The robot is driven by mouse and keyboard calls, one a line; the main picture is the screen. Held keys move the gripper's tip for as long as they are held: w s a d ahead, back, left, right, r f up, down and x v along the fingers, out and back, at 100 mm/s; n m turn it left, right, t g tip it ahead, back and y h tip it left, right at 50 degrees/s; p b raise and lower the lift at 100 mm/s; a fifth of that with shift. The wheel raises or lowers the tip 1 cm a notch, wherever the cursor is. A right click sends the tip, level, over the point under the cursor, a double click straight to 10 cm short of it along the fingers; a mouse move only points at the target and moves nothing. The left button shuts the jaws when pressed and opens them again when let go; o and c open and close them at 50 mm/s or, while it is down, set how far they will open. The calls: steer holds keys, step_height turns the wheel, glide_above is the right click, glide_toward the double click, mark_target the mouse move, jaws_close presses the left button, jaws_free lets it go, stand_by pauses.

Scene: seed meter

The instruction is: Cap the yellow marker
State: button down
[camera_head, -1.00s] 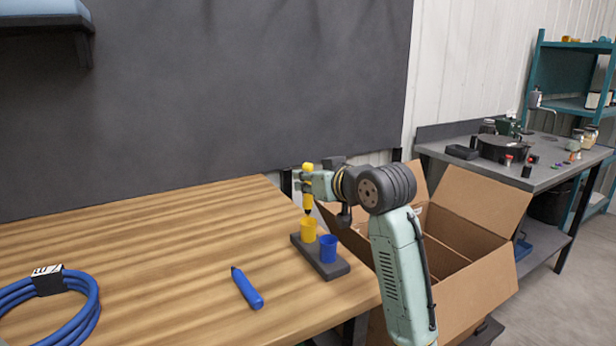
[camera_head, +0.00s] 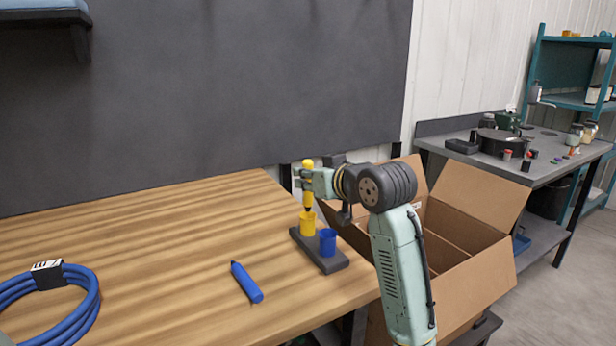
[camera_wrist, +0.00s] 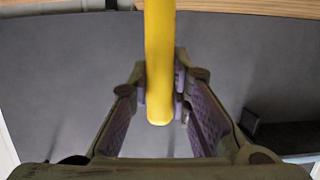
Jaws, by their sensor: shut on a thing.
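The yellow marker (camera_head: 308,168) is upright in my gripper (camera_head: 307,181), tip down. My gripper is shut on its body; the wrist view shows the yellow marker (camera_wrist: 160,70) between the two fingers (camera_wrist: 162,88). The yellow cap (camera_head: 307,224) stands open end up on a dark grey holder (camera_head: 333,264). The marker's dark tip is right above the yellow cap, at or very near its rim; I cannot tell whether it is inside. The blue cap (camera_head: 327,243) stands beside the yellow one on the holder. A blue marker (camera_head: 246,283) lies uncapped on the table.
A coiled blue cable (camera_head: 85,315) lies at the front left. An open cardboard box (camera_head: 460,270) stands right of the table, behind my arm. A dark wall panel rises behind.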

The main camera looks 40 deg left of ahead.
mark_target(310, 198)
steer(key=shift+f, duration=0.15)
steer(key=shift+f, duration=0.45)
steer(key=shift+f+b, duration=0.45)
steer(key=shift+f, duration=0.2)
stand_by(0.5)
steer(key=shift+f, duration=0.35)
steer(key=shift+f+b, duration=0.5)
steer(key=shift+f, duration=0.3)
stand_by(1.3)
steer(key=c, duration=1.4)
jaws_free()
